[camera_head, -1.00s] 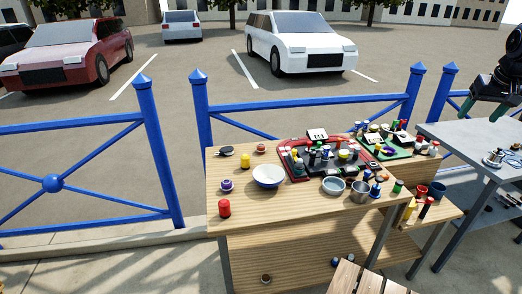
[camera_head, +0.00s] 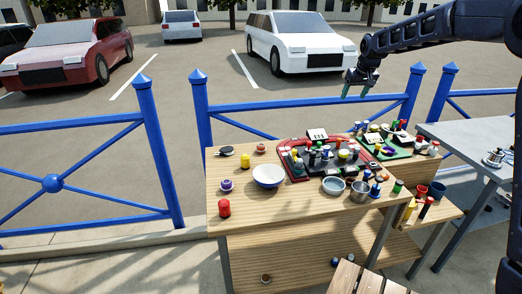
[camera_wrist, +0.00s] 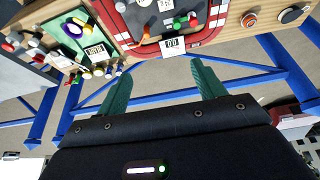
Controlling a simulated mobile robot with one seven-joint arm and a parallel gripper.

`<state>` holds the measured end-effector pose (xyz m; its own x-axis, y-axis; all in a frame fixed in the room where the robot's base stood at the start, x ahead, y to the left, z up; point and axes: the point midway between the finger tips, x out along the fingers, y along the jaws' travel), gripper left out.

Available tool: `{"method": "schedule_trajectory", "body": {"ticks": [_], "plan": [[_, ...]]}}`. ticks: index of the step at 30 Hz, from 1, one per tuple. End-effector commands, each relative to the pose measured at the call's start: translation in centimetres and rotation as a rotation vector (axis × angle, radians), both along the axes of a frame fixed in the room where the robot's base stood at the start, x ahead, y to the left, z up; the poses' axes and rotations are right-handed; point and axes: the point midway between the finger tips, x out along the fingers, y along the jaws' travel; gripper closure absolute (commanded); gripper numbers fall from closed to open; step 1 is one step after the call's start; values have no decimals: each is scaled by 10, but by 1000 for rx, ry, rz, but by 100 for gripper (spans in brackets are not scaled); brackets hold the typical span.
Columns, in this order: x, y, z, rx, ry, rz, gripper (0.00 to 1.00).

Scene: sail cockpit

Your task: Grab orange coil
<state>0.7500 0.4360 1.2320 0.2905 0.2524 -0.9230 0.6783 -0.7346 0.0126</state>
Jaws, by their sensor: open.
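A small round orange-red thing (camera_head: 260,148), which looks like the orange coil, lies near the back edge of the wooden table (camera_head: 290,212), left of the red tray. It also shows at the top right of the wrist view (camera_wrist: 249,20). My gripper (camera_head: 358,93) is open and empty, with green fingers. It is in the air above and behind the table's right part, to the right of the coil and apart from it. In the wrist view the spread fingertips (camera_wrist: 160,67) point toward the table's back edge and the red tray.
The red tray (camera_head: 284,164) holds several small items. A green board (camera_head: 405,153) lies right of it. A white bowl (camera_head: 268,177), a dark disc (camera_head: 226,151) and a yellow piece (camera_head: 245,161) are near the coil. The blue railing (camera_head: 300,109) runs behind the table.

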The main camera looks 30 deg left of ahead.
Motion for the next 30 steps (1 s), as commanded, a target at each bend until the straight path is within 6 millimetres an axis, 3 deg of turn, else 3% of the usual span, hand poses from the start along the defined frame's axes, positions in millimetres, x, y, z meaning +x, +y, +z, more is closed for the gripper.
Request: {"method": "schedule_trajectory", "body": {"ticks": [1,8,18,24,30], "plan": [[1,25,-13,-2,3,24,31],[-6,128,-63,-1,6,122,31],[-50,273,-155,2,11,262,31],[-82,333,-202,4,12,326,31],[-97,357,-223,6,12,353,31]]}}
